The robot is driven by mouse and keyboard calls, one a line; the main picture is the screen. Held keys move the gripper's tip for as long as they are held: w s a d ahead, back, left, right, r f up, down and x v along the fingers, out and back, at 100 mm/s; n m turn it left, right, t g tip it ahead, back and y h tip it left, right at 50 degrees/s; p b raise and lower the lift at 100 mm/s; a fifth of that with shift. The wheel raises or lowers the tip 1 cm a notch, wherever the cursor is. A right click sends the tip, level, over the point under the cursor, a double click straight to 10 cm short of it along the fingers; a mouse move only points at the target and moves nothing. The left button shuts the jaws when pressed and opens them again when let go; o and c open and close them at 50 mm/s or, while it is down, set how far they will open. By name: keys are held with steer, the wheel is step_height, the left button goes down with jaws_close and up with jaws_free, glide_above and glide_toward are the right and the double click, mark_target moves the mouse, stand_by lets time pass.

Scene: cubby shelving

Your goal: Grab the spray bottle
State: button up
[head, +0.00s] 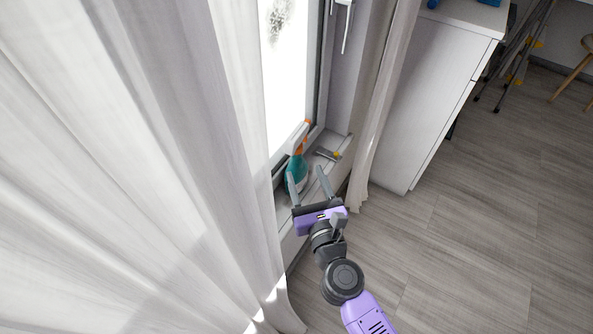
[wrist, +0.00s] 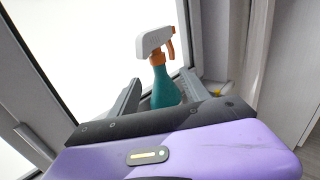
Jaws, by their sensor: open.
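The spray bottle (head: 297,172) stands upright on the window sill, close to the glass. It has a teal body, an orange collar and trigger, and a white head. In the wrist view the spray bottle (wrist: 165,88) rises beyond the gripper, between the two fingers, and its lower part is hidden behind the gripper body. My gripper (head: 306,175) is open, with its fingers spread and pointing at the bottle. In the wrist view the gripper (wrist: 158,97) holds nothing. I cannot tell whether either finger touches the bottle.
A small grey and yellow item (head: 328,153) lies on the sill (head: 343,146) right of the bottle. White curtains (head: 170,160) hang on the left, and another curtain (head: 378,110) hangs on the right. A white cabinet (head: 432,90) stands further right. The wood floor (head: 460,240) is clear.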

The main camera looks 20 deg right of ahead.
mark_target(298, 156)
steer(key=w, duration=0.6)
steer(key=shift+w+d, duration=0.25)
steer(key=shift+d, duration=0.15)
steer(key=shift+c, duration=0.2)
jaws_close()
stand_by(0.8)
steer(key=shift+r, duration=0.15)
